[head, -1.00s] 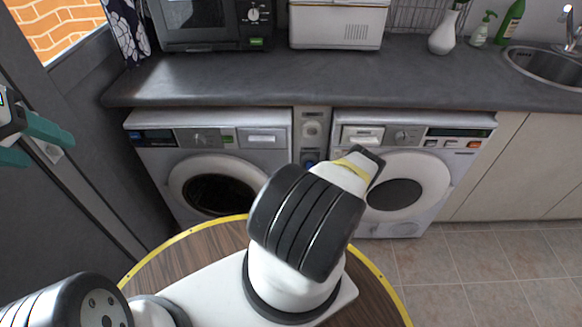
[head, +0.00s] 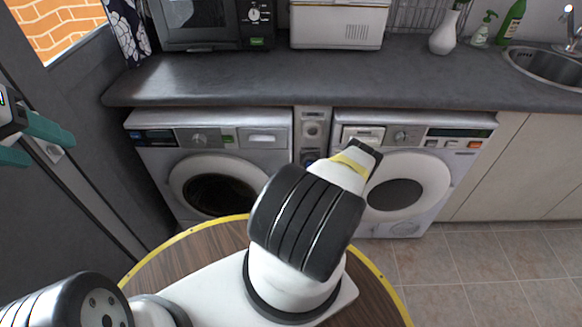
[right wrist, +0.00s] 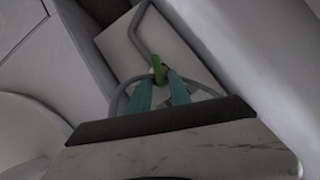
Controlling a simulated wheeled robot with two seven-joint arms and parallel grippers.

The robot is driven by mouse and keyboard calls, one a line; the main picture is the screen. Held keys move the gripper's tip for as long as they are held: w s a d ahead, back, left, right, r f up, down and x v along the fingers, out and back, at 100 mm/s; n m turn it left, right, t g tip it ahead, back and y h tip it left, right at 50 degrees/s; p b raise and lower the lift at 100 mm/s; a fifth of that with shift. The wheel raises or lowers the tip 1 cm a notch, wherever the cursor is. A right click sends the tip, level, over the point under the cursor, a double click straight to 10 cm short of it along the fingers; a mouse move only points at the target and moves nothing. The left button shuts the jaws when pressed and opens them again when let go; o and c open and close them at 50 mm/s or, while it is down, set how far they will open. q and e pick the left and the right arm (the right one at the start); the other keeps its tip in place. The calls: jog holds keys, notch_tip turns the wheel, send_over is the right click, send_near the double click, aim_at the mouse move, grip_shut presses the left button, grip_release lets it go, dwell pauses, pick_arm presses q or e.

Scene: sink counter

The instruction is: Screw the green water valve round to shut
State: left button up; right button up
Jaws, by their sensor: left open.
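The green valve (right wrist: 158,66) shows in the right wrist view as a small upright green handle by grey pipes. My right gripper (right wrist: 160,77) has its teal fingers on either side of the handle's lower part, with a gap between them. I cannot tell whether either finger touches the handle. In the head view the right gripper and the valve are hidden; my right arm reaches toward the gap between the washers. My left gripper (head: 47,148) is open and empty at the left edge, away from the valve.
Two washing machines, left (head: 208,165) and right (head: 412,165), stand under the dark counter (head: 300,75), with a narrow grey panel (head: 312,128) between them. In the right wrist view, a grey pipe (right wrist: 138,32) curves near the valve. Tiled floor (head: 480,265) is clear at right.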

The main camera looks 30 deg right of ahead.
jog(key=shift+s+d+m+y, duration=0.1)
jog(key=shift+m+y, duration=0.2)
jog(key=shift+f+t, duration=0.1)
jog(key=shift+t, duration=0.3)
jog(key=shift+c, duration=0.2)
grip_shut()
